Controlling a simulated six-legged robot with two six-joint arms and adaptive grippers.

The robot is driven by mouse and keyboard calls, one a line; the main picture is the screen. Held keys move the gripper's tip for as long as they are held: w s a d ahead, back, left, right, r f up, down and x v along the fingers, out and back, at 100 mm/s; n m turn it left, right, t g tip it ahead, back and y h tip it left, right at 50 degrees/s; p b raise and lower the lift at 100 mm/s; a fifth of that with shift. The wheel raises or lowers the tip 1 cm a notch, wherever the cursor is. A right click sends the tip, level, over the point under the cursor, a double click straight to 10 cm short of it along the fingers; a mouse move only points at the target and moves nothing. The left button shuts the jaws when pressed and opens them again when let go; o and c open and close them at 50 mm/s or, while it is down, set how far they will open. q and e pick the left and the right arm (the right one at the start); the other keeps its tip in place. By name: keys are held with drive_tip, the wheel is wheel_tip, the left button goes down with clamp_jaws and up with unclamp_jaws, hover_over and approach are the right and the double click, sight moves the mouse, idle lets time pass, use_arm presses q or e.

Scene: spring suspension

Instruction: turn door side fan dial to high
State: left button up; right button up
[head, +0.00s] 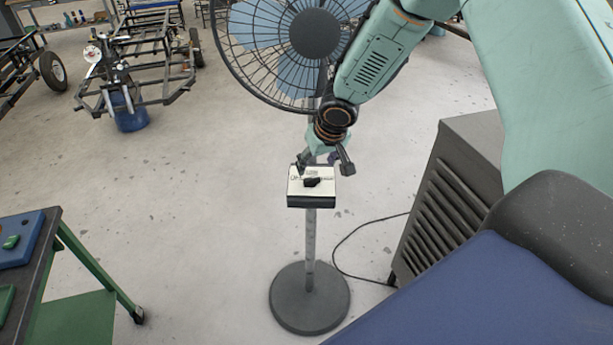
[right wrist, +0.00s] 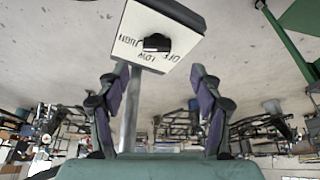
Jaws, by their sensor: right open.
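The fan (head: 315,35) stands on a pole with a round grey base (head: 310,298). A control box (head: 297,188) with a white face sits on the pole and carries a black dial (head: 312,182). In the right wrist view the box (right wrist: 185,48) shows the dial (right wrist: 157,42) and upside-down printed labels, OFF and LOW among them. I cannot tell which label the dial points at. My right gripper (head: 323,164) is just behind and above the box, open and empty. In the right wrist view its spread fingers (right wrist: 155,82) point toward the box, apart from the dial. My left gripper is not in view.
A grey louvred unit (head: 450,190) stands right of the fan, with a cable on the floor. A green-legged bench (head: 75,315) is at the lower left. A metal frame cart (head: 150,75) stands at the back left. Floor left of the fan is clear.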

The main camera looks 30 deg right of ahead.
sight(313, 179)
drive_tip(key=x, duration=0.1)
drive_tip(key=p+x, duration=0.1)
drive_tip(key=x, duration=0.1)
drive_tip(key=p+x, duration=0.1)
drive_tip(key=x, duration=0.1)
drive_tip(key=shift+d+f, duration=0.2)
drive_tip(key=shift+d, duration=0.1)
drive_tip(key=shift+a+f, duration=0.15)
drive_tip(key=shift+f, duration=0.2)
drive_tip(key=shift+w+f, duration=0.1)
drive_tip(key=shift+f, duration=0.25)
drive_tip(key=shift+w+d+f, duration=0.25)
drive_tip(key=shift+w+f, duration=0.05)
drive_tip(key=shift+f, duration=0.15)
drive_tip(key=shift+w+a+f, duration=0.1)
drive_tip(key=shift+w+f, duration=0.05)
drive_tip(key=shift+a, duration=0.1)
